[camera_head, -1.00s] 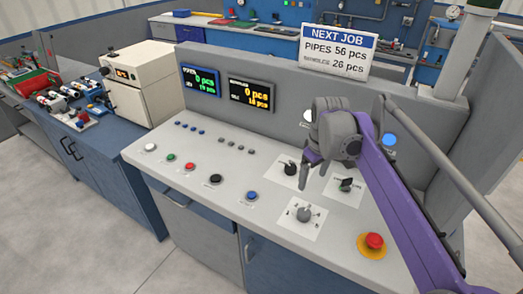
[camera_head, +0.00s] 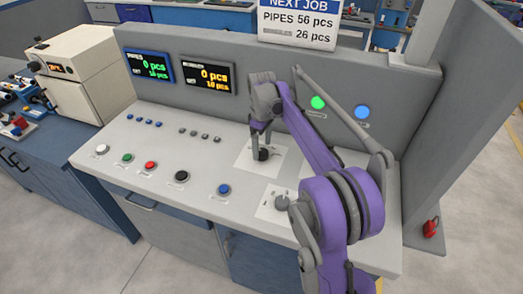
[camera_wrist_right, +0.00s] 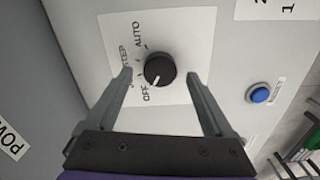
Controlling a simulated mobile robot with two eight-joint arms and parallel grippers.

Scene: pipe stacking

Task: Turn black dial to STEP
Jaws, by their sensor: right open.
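The black dial (camera_head: 263,154) sits on a white label plate on the sloped grey console. In the right wrist view the black dial (camera_wrist_right: 160,66) has OFF, STEP and AUTO printed around its left side. Its pale pointer mark faces OFF. My right gripper (camera_head: 260,146) is at the dial and partly covers it. In the right wrist view my right gripper (camera_wrist_right: 160,76) is open, with one finger on each side of the dial and a gap to each. My left gripper is not in view.
A grey knob (camera_head: 282,202) on another plate is close below my right arm. Coloured push buttons, including a blue one (camera_head: 224,188), line the console front. A green lamp (camera_head: 318,102) glows on the back panel. My arm covers the console's right part.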

